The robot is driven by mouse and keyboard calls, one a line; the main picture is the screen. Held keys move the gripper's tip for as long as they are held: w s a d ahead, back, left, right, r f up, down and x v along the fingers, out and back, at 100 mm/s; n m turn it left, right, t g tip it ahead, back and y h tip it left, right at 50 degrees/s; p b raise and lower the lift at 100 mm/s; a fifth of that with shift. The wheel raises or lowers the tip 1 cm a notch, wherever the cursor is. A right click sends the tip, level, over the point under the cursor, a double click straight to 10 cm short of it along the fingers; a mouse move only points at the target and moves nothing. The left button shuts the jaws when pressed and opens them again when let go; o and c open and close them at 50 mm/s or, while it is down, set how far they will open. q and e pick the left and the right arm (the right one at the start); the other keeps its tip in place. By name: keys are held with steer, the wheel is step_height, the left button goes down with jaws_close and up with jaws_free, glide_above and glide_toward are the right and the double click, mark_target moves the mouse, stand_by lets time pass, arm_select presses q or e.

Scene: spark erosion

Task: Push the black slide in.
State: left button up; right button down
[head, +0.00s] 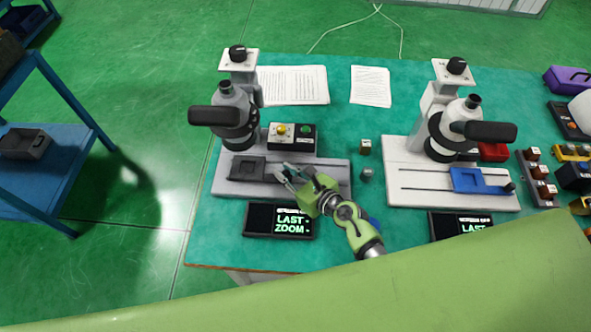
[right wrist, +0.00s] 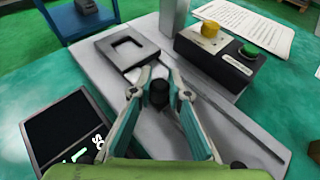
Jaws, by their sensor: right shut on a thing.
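The black slide (head: 243,169) lies on the grey base of the left microscope, under the lens side. It has a square frame at its left end, which also shows in the right wrist view (right wrist: 108,47). A round black knob (right wrist: 158,92) stands at its near end. My right gripper (head: 284,173) is over the base at the slide's right end, shut on the knob, with a finger on each side of it. The fingers hide part of the slide. My left gripper is not in view.
A box with a yellow and a green button (head: 292,137) stands just behind the slide. A display panel (head: 279,221) lies in front of the base. A second microscope with a blue slide (head: 482,180) stands to the right. Two small blocks (head: 365,147) sit between.

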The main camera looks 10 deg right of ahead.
steer(key=shift+a, duration=0.25)
steer(key=c, duration=1.9)
jaws_free()
steer(key=shift+a, duration=0.1)
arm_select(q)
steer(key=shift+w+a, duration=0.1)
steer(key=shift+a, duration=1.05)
arm_select(e)
steer(key=shift+w, duration=0.15)
steer(key=shift+s, duration=0.2)
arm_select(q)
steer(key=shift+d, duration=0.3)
arm_select(e)
steer(key=v, duration=1.1)
steer(key=shift+s+r, duration=0.2)
